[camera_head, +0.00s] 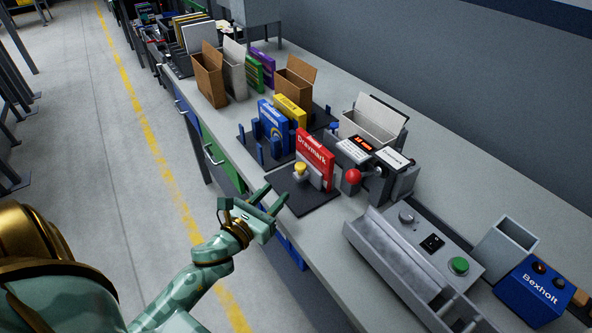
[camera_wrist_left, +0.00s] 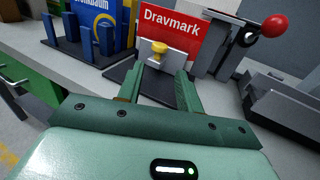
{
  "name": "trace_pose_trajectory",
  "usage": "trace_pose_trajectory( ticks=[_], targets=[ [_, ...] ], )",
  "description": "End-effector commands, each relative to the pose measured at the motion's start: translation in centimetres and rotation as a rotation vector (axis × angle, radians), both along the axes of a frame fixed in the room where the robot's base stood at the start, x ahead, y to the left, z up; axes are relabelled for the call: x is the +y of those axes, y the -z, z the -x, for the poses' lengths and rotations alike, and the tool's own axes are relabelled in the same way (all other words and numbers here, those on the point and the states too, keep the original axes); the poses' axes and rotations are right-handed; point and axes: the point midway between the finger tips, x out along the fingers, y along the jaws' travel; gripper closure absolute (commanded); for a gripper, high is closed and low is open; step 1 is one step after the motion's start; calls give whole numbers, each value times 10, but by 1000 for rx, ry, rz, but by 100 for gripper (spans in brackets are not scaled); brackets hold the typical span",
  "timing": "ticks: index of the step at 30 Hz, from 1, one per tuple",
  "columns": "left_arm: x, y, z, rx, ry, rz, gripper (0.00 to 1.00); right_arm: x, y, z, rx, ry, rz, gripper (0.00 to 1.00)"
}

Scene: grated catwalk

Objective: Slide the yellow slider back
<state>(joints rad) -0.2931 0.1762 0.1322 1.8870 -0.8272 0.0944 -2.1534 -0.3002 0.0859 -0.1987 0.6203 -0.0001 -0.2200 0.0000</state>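My right gripper is not in view.
A red ball-ended lever (camera_head: 352,176) on a labelling device stands right of the box. A grey control panel (camera_head: 430,243) with a green button lies further right. Blue and yellow boxes (camera_head: 291,110) stand behind left, among blue posts.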

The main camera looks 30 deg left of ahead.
Motion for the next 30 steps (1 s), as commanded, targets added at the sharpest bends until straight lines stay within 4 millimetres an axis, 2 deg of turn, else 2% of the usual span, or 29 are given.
trace_pose_trajectory(
  ticks=[1, 6, 12, 18, 25, 26, 28, 29, 30],
  targets=[
    [0, -2, -14, -4, 1, -1, 64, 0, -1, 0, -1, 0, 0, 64],
    [0, 0, -56, -2, 0, -1, 64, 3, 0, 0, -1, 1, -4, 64],
    [0, 1, -90, 0, -1, 2, 64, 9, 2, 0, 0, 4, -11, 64],
    [0, 1, -102, 1, 0, 2, 64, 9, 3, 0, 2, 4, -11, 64],
    [0, 1, -102, 1, -1, 2, 64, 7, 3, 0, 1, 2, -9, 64],
    [0, 1, -102, 1, -1, 2, 70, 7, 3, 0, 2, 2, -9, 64],
    [0, 1, -102, 1, -1, 2, 89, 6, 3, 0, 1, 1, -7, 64],
    [0, 1, -102, 1, -1, 2, 94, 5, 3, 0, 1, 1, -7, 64],
    [0, 1, -102, 1, -1, 2, 94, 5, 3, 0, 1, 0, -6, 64]
  ],
)
